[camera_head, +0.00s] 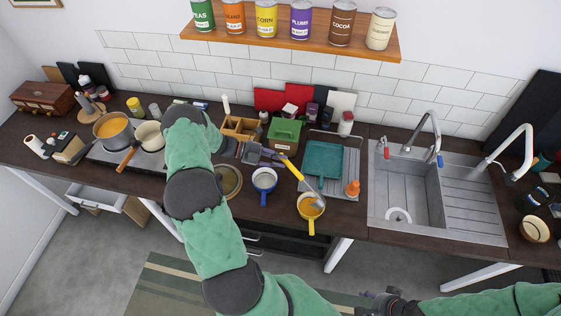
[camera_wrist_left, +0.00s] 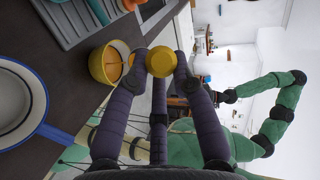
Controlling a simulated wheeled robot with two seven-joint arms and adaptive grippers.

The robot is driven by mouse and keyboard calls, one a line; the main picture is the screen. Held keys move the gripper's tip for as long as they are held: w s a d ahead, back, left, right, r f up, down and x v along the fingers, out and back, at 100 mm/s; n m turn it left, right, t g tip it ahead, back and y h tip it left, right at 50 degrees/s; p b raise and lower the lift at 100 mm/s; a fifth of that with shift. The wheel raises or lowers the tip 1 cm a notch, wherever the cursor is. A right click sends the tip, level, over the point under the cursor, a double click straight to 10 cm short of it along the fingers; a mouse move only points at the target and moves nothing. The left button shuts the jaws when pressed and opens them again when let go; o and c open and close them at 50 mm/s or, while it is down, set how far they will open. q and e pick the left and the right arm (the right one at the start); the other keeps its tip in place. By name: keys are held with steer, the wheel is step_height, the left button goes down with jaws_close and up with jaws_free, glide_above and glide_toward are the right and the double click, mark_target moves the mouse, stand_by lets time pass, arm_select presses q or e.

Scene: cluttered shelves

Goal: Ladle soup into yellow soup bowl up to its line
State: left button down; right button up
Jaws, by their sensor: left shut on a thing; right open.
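My left gripper (camera_head: 268,154) is shut on the yellow-handled ladle (camera_head: 291,170). The ladle slopes down to the right, and its grey head is over or in the yellow soup bowl (camera_head: 311,208). The bowl stands near the counter's front edge with orange soup in it; its line cannot be made out. In the left wrist view the fingers (camera_wrist_left: 160,75) close around the round yellow handle end (camera_wrist_left: 161,62), beside the yellow bowl (camera_wrist_left: 98,66). A grey pot (camera_head: 113,126) of orange soup stands at the left. My right gripper (camera_head: 381,299) is open, low in front of the counter.
A cream pan (camera_head: 149,136) sits beside the pot. The sink (camera_head: 410,185) is further right.

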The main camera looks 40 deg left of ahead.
arm_select(q)
steer(key=a+f+n+t+h+b, duration=0.1)
steer(key=a+f+n+h+b, duration=0.1)
steer(key=f+b, duration=0.5)
steer(key=shift+a+f+t+h+b, duration=0.2)
steer(key=shift+a+t+h+b, duration=0.3)
steer(key=shift+a+b, duration=1.2)
steer(key=shift+d+b, duration=0.35)
